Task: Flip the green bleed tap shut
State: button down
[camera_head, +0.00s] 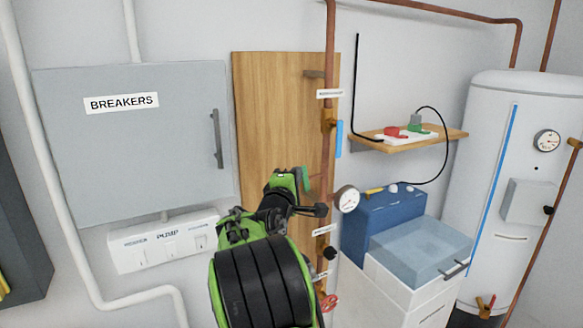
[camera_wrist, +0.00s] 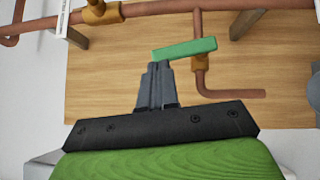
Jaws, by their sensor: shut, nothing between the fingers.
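The green bleed tap lever (camera_wrist: 185,48) shows in the wrist view, on a brass valve body (camera_wrist: 200,62) on a short copper branch pipe. The lever lies across the branch, its free end to the left. In the head view the lever (camera_head: 307,179) is a small green piece beside the vertical copper pipe, partly behind my arm. My gripper (camera_wrist: 158,66) is shut and empty. Its fingertips are right by the lever's free end; I cannot tell whether they touch it. In the head view the fingertips are not clearly seen.
A wooden board (camera_head: 275,110) stands behind the pipe (camera_head: 329,60). A blue-handled valve (camera_head: 339,138) is above, a gauge (camera_head: 347,199) and a red-handled valve (camera_head: 328,302) are below. A grey breaker cabinet (camera_head: 140,150) is left; a shelf (camera_head: 455,134) and white tank (camera_head: 490,150) are right.

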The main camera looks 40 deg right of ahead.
jog(key=shift+s+d+r+m+g+y+p, duration=0.15)
jog(key=shift+d+r+m+g+y+p, duration=0.25)
jog(key=shift+m+p, duration=0.5)
jog(key=shift+d, duration=0.1)
jog(key=shift+f, duration=0.1)
